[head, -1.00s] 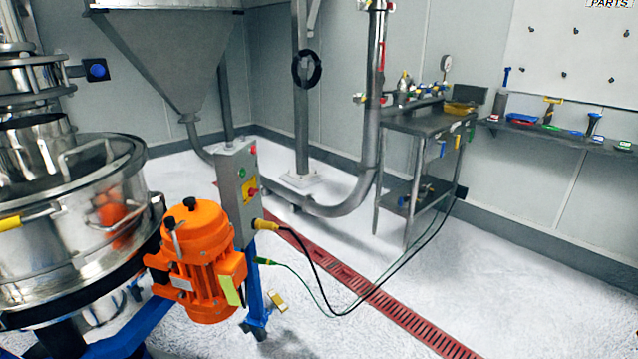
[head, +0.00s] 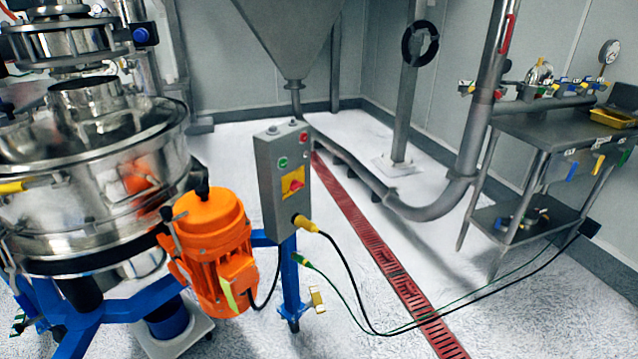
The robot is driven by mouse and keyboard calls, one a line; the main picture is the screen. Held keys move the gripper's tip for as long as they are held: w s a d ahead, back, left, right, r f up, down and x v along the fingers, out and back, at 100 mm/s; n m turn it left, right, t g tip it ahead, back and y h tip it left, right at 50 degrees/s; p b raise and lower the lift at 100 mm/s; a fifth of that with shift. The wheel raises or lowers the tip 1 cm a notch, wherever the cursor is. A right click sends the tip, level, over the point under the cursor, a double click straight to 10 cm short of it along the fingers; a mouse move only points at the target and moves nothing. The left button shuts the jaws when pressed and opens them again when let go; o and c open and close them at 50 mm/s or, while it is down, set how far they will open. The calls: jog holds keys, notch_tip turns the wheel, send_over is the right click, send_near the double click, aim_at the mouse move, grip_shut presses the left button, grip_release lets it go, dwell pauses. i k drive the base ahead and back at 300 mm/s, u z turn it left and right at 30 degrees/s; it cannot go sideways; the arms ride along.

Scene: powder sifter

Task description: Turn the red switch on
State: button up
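The red switch (head: 296,185) is a red rotary knob on a yellow plate, on the front of a grey control box (head: 268,205). The box stands upright on a blue post, right of the orange motor (head: 213,245). A green button (head: 283,162) and a red button (head: 304,137) sit above the switch. The knob is too small to read its setting surely. My gripper is not in view.
The steel sifter (head: 90,190) on its blue frame fills the left side. Black and green cables run from the box across the floor to a steel table (head: 545,130) at right.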

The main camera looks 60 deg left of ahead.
aim_at(295, 185)
jog(key=u, duration=0.25)
jog(key=i, duration=0.75)
jog(key=u, duration=1.1)
jog(key=i, duration=0.65)
jog(key=u, duration=0.6)
